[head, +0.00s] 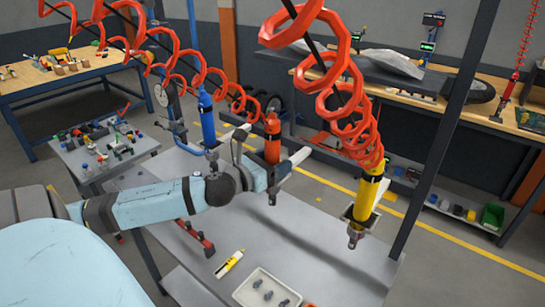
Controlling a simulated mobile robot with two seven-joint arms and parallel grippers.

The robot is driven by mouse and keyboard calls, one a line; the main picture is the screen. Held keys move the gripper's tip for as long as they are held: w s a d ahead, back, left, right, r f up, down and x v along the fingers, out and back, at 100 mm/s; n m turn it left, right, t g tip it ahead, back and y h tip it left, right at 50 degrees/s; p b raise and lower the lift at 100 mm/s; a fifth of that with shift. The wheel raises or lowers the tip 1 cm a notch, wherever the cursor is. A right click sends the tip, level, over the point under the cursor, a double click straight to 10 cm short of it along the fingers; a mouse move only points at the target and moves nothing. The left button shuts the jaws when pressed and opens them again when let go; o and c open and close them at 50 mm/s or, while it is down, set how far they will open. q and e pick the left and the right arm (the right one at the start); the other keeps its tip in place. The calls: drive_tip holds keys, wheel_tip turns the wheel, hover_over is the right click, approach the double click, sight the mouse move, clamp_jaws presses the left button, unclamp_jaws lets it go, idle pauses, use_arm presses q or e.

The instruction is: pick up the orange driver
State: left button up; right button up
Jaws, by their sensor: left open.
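The orange driver (272,138) hangs upright from a red coiled hose above the grey bench. My left gripper (271,145) reaches in from the left at the driver's height. Its two pale fingers are apart, one to the left and one to the right of the driver's body, and the jaws are open. Whether a finger touches the driver cannot be told. The driver's lower tip shows below the gripper. My right gripper is not in view.
A blue driver (207,122) hangs close on the left and a yellow driver (366,196) on the right, both on red coils. Below, the bench (305,232) holds a white tray (245,292) of bolts and a yellow-white marker (229,264). A dark post stands at right.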

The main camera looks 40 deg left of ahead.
use_arm(q)
drive_tip(key=shift+w+d, duration=0.1)
drive_tip(key=shift+w, duration=0.6)
drive_tip(key=c, duration=1.2)
drive_tip(key=shift+r, duration=0.1)
drive_tip(key=shift+c, duration=0.2)
